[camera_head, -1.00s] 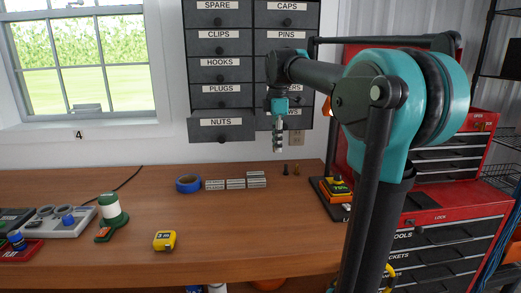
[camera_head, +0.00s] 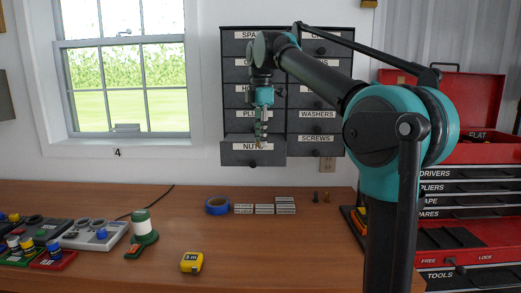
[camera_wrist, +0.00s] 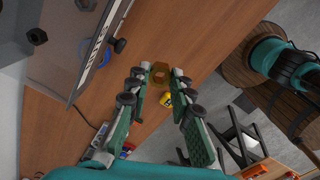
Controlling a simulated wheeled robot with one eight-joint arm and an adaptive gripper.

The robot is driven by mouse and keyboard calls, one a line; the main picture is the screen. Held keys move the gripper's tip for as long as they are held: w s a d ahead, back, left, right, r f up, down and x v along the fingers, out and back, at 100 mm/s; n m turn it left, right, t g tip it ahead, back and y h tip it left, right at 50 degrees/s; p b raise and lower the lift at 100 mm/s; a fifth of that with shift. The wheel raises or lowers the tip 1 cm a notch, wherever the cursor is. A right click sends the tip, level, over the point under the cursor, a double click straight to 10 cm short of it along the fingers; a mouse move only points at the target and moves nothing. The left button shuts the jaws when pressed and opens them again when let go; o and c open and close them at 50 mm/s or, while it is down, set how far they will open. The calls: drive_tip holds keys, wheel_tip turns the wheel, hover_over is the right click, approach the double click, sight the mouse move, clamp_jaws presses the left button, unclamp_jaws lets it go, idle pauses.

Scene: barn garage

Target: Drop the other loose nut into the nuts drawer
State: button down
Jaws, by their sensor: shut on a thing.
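My gripper (camera_head: 261,143) is shut on a brass-coloured hex nut (camera_wrist: 161,72), pinched between the fingertips in the wrist view. The nuts drawer (camera_head: 253,158) is at the bottom left of the wall cabinet and is pulled out. In the head view my gripper hangs in front of its label. In the wrist view the drawer's front panel (camera_wrist: 92,52) and knob are left of the fingers, with the held nut outside the drawer's front. Dark nuts (camera_wrist: 37,37) lie inside the drawer.
The workbench (camera_head: 215,240) below holds blue tape (camera_head: 217,205), small labelled blocks (camera_head: 265,209), a yellow tape measure (camera_head: 192,262) and a green-and-white spool (camera_head: 144,227). Two small upright bolts (camera_head: 315,196) stand near the back right. A red tool chest (camera_head: 470,215) stands at the right.

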drive_tip(key=w, duration=0.4)
drive_tip(key=w+f, duration=0.1)
drive_tip(key=w, duration=0.4)
drive_tip(key=w+f, duration=0.1)
drive_tip(key=w, duration=0.3)
drive_tip(key=shift+w, duration=0.35)
drive_tip(key=shift+w+f, duration=0.2)
drive_tip(key=shift+f, duration=2.3)
drive_tip(key=shift+f, duration=0.1)
drive_tip(key=shift+f, duration=0.15)
drive_tip(key=c, duration=1.6)
unclamp_jaws()
drive_tip(key=shift+r, duration=4)
